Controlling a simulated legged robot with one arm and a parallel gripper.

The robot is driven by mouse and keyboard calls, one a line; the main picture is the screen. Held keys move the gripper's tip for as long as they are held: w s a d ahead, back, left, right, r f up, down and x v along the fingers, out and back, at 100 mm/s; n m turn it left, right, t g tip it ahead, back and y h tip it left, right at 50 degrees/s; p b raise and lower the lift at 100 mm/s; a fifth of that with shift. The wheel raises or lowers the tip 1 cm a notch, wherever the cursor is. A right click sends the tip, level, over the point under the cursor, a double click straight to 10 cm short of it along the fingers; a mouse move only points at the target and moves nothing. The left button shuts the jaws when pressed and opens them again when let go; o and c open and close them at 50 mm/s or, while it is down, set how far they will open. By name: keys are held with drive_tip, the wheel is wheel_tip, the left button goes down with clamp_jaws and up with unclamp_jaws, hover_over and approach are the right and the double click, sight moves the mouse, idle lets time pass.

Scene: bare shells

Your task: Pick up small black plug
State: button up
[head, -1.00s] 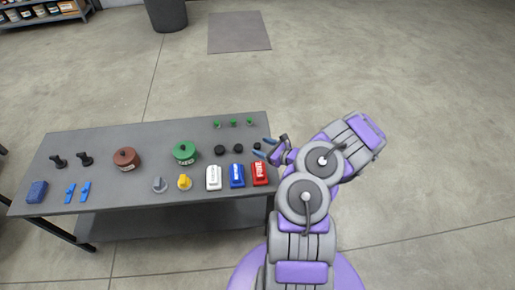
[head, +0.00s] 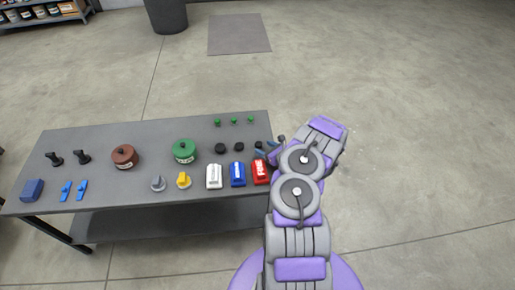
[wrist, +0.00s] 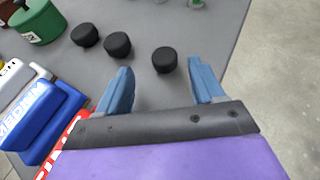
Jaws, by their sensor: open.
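Three small round black plugs stand in a row on the grey table. In the wrist view the right plug (wrist: 164,59) lies ahead of my gripper (wrist: 163,80), between the lines of its two blue fingers and a little beyond their tips. The middle plug (wrist: 117,45) and the left plug (wrist: 85,35) are outside the fingers to the left. In the head view the left plug (head: 219,148) and middle plug (head: 239,146) show clearly, and the right plug (head: 258,145) is close to my gripper (head: 273,148). My gripper is open and empty at the table's right end.
The table (head: 110,138) also holds a red block (head: 261,172), blue block (head: 238,175), white block (head: 214,176), green pot (head: 185,152) and brown pot (head: 124,157). Small green pieces (head: 234,121) stand behind the plugs. The floor right of the table is clear.

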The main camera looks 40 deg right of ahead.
sight(259, 143)
drive_tip(key=shift+w+d+f, duration=0.3)
drive_tip(key=shift+w+d, duration=0.05)
drive_tip(key=shift+w, duration=0.05)
drive_tip(key=shift+a+b+x, duration=0.15)
drive_tip(key=shift+b+x, duration=0.35)
drive_tip(key=shift+x, duration=0.75)
drive_tip(key=shift+a+b+x, duration=0.15)
drive_tip(key=shift+b+x, duration=0.35)
drive_tip(key=shift+x, duration=0.7)
drive_tip(key=shift+d, duration=0.2)
drive_tip(key=shift+d, duration=0.1)
drive_tip(key=c, duration=1.1)
